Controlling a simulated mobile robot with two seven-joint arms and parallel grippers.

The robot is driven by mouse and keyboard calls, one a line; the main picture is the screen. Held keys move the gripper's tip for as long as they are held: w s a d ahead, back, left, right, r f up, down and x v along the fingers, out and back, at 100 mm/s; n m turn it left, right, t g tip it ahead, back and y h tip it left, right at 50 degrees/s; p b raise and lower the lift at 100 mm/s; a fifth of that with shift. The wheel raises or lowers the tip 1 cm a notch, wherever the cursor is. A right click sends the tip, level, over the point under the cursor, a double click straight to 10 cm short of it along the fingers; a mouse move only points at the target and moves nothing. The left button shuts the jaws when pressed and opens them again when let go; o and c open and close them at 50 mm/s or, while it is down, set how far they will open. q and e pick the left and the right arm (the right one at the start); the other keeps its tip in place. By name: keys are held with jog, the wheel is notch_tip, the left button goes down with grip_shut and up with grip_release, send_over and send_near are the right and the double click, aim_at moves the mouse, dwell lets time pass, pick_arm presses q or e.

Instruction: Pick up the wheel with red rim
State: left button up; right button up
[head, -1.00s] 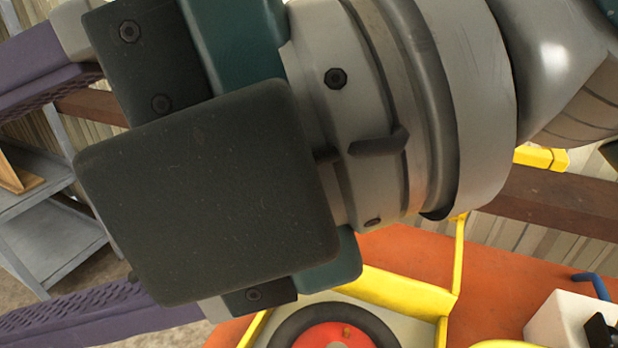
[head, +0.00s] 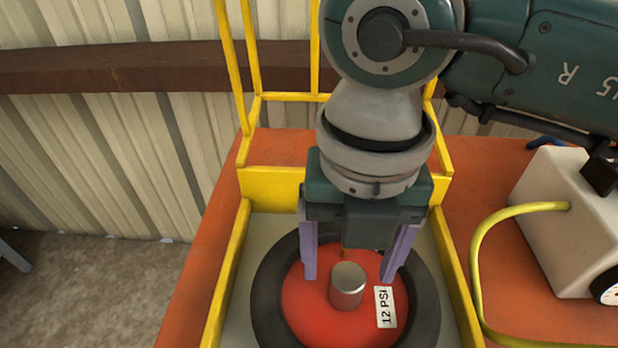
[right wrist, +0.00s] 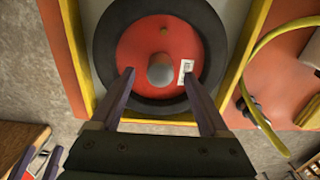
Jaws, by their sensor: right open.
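The wheel with red rim (head: 306,308) lies flat inside a yellow-framed tray on an orange table. It has a black tyre, a grey metal hub (head: 347,285) standing up at its centre and a white "12 PSI" label. My right gripper (head: 347,278) is open, its two purple fingers pointing down over the wheel on either side of the hub, with nothing between them gripped. In the right wrist view the wheel (right wrist: 135,62) is ahead of the open fingers, with the hub between their line. I cannot tell whether the fingertips touch the rim.
The yellow frame (head: 228,275) borders the wheel on its sides, with tall yellow bars behind. A white box (head: 565,220) with a gauge and a yellow hose (head: 477,262) stands to the right on the orange table (head: 200,270). A corrugated wall is behind.

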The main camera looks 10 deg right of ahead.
aim_at(348, 275)
notch_tip(348, 275, down, 3)
jog(key=shift+s+f, duration=0.1)
jog(key=shift+c, duration=0.3)
grip_shut()
dwell(0.4)
dwell(0.7)
